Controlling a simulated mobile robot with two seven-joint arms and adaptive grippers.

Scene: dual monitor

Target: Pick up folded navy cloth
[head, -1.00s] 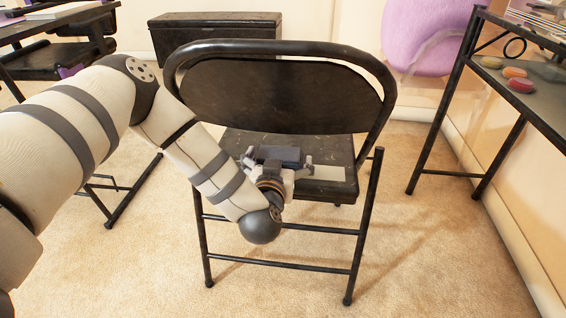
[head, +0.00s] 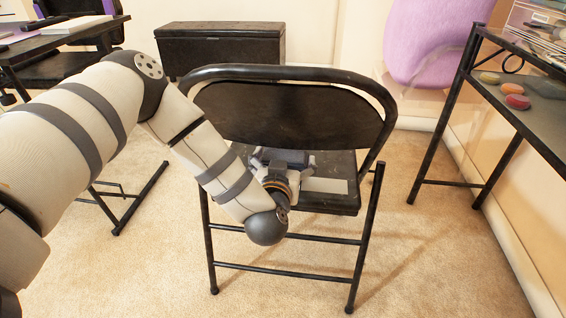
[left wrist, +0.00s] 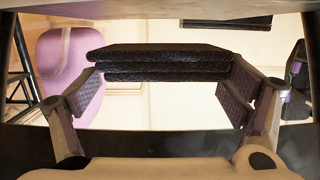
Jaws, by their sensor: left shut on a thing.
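The folded navy cloth (left wrist: 165,63) shows in the left wrist view as a dark stack of quilted layers. It spans the gap between the two finger pads of my left gripper (left wrist: 168,95), which is shut on it. In the head view the left gripper (head: 284,168) is over the seat of the black folding chair (head: 333,198), behind the wrist. There the cloth is a small dark blue shape (head: 290,157), partly hidden by the gripper and wrist. I cannot tell whether it touches the seat. My right gripper is not in view.
The chair's backrest (head: 290,115) and tubular frame rise beyond the gripper. A pale flat piece (head: 325,185) lies on the seat. A dark shelf desk (head: 545,115) with coloured oval items stands at right, another desk (head: 60,42) at left. A black case (head: 220,55) stands behind. Carpet is clear in front.

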